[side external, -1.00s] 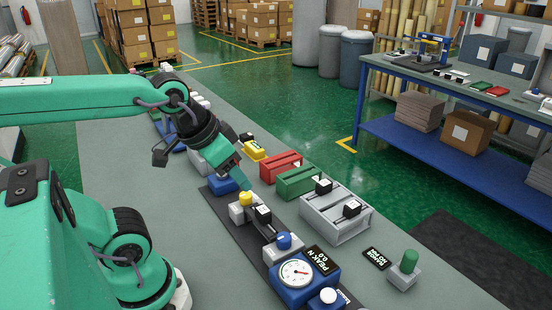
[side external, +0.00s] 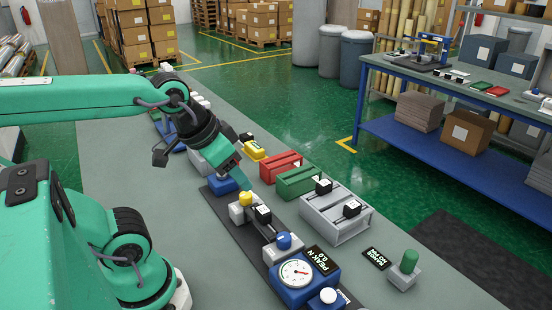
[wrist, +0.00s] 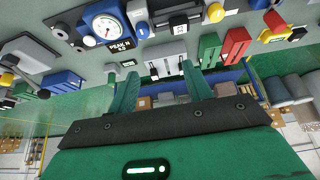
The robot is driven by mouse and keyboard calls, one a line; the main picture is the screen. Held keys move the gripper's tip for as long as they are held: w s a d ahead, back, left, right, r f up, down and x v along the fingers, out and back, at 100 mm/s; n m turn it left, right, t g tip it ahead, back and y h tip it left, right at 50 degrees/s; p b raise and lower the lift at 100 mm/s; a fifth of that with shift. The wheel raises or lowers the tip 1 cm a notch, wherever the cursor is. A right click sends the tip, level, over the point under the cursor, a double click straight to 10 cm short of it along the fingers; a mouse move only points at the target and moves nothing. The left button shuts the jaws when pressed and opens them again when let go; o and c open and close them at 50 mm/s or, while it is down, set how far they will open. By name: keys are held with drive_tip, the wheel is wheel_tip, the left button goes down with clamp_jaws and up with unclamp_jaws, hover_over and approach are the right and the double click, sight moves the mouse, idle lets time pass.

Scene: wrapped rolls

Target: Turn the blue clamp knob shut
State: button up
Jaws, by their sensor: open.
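The blue clamp knob (side external: 284,240) sits on a light grey block on a dark base plate in the side view. It also shows near the top of the wrist view (wrist: 142,29). A yellow knob (side external: 246,198) sits on another grey block on the same plate, with a black clamp piece (side external: 262,215) beside it. My gripper (side external: 244,186) is tilted down just above and behind the yellow knob, apart from the blue knob. In the wrist view my gripper (wrist: 160,80) has its two green fingers spread with nothing between them. Whether a fingertip touches the yellow knob is unclear.
A blue gauge box (side external: 297,272) with a "PEAK N 0.0" display (side external: 322,260) adjoins the blue knob's block. A grey twin-slot fixture (side external: 337,213), a green block (side external: 299,182) and a red block (side external: 281,167) stand to the right.

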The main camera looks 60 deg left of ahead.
drive_tip(key=shift+w+n, duration=0.7)
drive_tip(key=shift+n, duration=0.3)
drive_tip(key=n+g, duration=0.5)
drive_tip(key=n, duration=0.8)
approach(284, 237)
drive_tip(key=shift+w+a+f, duration=0.1)
drive_tip(key=shift+a+f, duration=0.1)
drive_tip(key=shift+a, duration=0.05)
drive_tip(key=shift+w+d+f+n+g, duration=0.2)
drive_tip(key=shift+f+n+g, duration=0.1)
drive_tip(key=shift+f+n, duration=0.15)
drive_tip(key=shift+f, duration=0.15)
drive_tip(key=shift+f, duration=3.8)
drive_tip(key=c, duration=1)
